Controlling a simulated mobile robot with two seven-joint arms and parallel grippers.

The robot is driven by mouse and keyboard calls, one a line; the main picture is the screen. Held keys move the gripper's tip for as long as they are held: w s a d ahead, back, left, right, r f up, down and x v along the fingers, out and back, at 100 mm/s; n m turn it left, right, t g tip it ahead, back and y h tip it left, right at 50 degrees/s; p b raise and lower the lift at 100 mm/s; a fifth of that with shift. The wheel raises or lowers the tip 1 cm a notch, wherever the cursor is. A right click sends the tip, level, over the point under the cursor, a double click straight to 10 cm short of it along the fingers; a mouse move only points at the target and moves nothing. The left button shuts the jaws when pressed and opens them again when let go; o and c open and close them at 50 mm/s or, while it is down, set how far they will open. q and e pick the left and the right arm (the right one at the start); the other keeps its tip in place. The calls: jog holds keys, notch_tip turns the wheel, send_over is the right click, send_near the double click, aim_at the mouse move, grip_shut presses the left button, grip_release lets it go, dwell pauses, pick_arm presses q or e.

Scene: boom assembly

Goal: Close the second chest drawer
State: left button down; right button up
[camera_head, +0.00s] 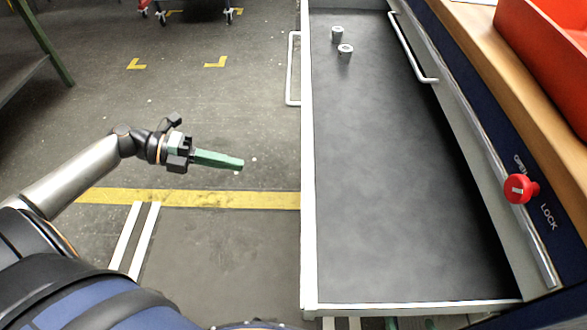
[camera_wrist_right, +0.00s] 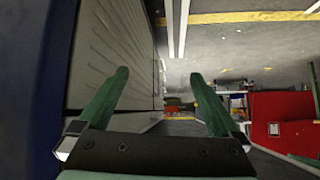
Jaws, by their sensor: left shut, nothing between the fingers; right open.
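The pulled-out chest drawer (camera_head: 400,200) fills the right half of the head view, with a dark bottom and light walls. Its front panel with a white handle (camera_head: 292,70) faces left, toward the open floor. Two small metal cylinders (camera_head: 337,34) stand inside near the far end. My left gripper (camera_head: 240,164) is shut and empty, over the floor to the left of the drawer and apart from it. My right gripper (camera_wrist_right: 155,85) is open and empty in the right wrist view, its green fingers apart. A light ribbed panel (camera_wrist_right: 110,50) lies close beside it. The right gripper is outside the head view.
The chest's blue side bears a red knob (camera_head: 520,188) marked OPEN and LOCK. A wooden top with a red bin (camera_head: 550,50) is above it. A green table leg (camera_head: 45,42) stands at the far left. The floor left of the drawer is clear, with yellow tape (camera_head: 240,199).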

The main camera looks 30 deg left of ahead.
pick_arm(q)
jog(key=r+x, duration=0.1)
jog(key=x, duration=1.1)
jog(key=shift+d+b, duration=0.25)
jog(key=shift+b, duration=0.1)
pick_arm(e)
jog(key=shift+d+f, duration=0.1)
jog(key=shift+f, duration=0.2)
